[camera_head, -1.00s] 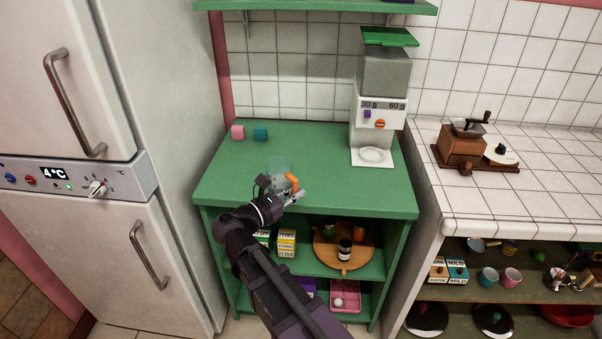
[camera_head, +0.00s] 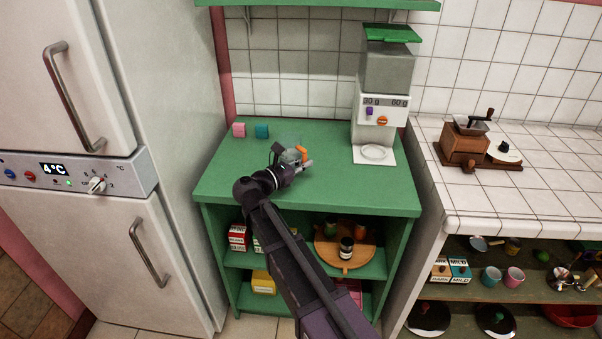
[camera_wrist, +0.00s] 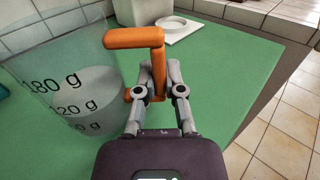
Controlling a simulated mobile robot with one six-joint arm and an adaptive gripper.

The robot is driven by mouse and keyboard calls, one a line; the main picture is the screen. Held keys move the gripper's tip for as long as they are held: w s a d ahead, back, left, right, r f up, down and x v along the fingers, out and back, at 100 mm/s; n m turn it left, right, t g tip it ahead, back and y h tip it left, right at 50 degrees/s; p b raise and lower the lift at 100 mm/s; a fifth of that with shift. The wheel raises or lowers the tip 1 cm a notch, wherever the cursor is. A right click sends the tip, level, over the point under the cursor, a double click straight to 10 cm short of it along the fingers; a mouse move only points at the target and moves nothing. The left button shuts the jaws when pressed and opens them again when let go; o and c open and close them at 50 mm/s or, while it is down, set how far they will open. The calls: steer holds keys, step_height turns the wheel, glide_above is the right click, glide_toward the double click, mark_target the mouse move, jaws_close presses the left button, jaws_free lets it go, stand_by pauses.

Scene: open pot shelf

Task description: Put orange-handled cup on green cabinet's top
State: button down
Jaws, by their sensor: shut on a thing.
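The clear cup with gram markings (camera_wrist: 70,85) is on the left of the wrist view, and its orange handle (camera_wrist: 137,40) stands in the middle. My gripper (camera_wrist: 157,85) is shut on the orange handle. In the head view the cup (camera_head: 288,142) shows faintly over the green cabinet's top (camera_head: 340,190), with its orange handle (camera_head: 302,151) at my gripper (camera_head: 303,162). The cup looks upright. I cannot tell whether its base touches the cabinet top or hangs just above it.
A white dispenser (camera_head: 378,110) stands at the back right. The fridge (camera_head: 165,150) is on the left. The front right of the top is clear.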

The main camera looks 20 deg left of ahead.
steer(key=shift+f+b, duration=1.75)
steer(key=shift+f, duration=0.05)
steer(key=shift+f, duration=0.1)
steer(key=c, duration=0.8)
jaws_free()
steer(key=shift+o, duration=0.2)
steer(key=shift+r, duration=0.2)
steer(key=v, duration=1.2)
steer(key=shift+f, duration=0.1)
